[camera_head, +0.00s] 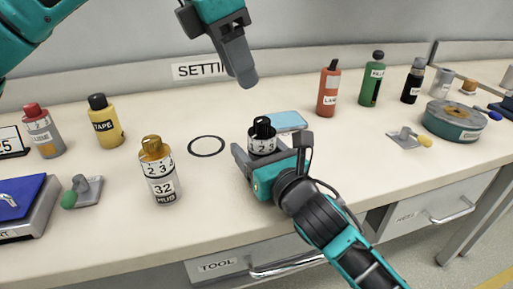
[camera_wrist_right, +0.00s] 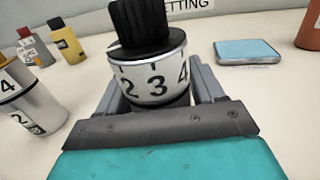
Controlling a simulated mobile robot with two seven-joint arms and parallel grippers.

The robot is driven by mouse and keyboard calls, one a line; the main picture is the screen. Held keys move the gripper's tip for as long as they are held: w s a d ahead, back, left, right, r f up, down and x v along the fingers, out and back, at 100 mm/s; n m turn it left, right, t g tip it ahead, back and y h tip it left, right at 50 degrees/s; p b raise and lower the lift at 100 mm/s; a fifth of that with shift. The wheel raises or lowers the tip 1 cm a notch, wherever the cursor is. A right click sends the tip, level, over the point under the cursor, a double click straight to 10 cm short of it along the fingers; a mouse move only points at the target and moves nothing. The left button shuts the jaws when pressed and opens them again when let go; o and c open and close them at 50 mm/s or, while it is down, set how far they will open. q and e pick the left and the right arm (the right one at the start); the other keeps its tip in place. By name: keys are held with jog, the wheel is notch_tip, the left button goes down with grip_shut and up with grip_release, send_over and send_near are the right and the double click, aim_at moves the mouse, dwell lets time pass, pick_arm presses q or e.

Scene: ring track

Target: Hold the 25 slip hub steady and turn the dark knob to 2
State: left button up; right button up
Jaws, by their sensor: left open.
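The slip hub with the dark knob (camera_head: 262,130) stands upright on the bench, with a white number ring under the knob. In the right wrist view, the hub's ring (camera_wrist_right: 150,80) shows 2, 3 and 4, with 3 facing the camera. My right gripper (camera_head: 270,150) is low around the hub's body, one finger on each side; whether the fingers touch it cannot be told. The hub's lower label is hidden. My left gripper (camera_head: 240,65) is open and empty, above and behind the hub. Another hub, with a gold knob (camera_head: 158,180) and labelled 32, stands to the left.
A black ring mark (camera_head: 206,146) lies left of the hub, and a blue pad (camera_head: 289,121) lies close behind it. A sign (camera_head: 199,70) is partly covered by my left gripper. Yellow (camera_head: 105,122), red (camera_head: 328,90) and green (camera_head: 372,80) bottles stand farther out. The bench's front edge is near.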

jog(key=c, duration=0.7)
pick_arm(q)
jog(key=shift+o, duration=1.2)
jog(key=shift+s+d, duration=0.1)
jog(key=shift+d, duration=0.05)
pick_arm(e)
jog(key=shift+c, duration=0.5)
pick_arm(q)
jog(key=s+d+r+n+g+h, duration=0.3)
jog(key=s+r+n+g+h, duration=0.25)
jog(key=s+r+h, duration=0.6)
jog(key=w+a+r+n+t+h, duration=0.2)
jog(key=w+a+n+t+h, duration=0.15)
jog(key=a+n+h, duration=0.4)
jog(key=w+a+r+n+t+h, duration=0.2)
jog(key=w+a+n+t+h, duration=0.15)
jog(key=n, duration=0.65)
jog(key=w+a+f+n+t+y, duration=0.2)
jog(key=a+f+n+t, duration=0.15)
jog(key=n+t, duration=0.6)
jog(key=n+y, duration=0.8)
jog(key=y, duration=0.4)
send_near(256, 124)
jog(key=x, duration=1.1)
jog(key=shift+w+d, duration=0.15)
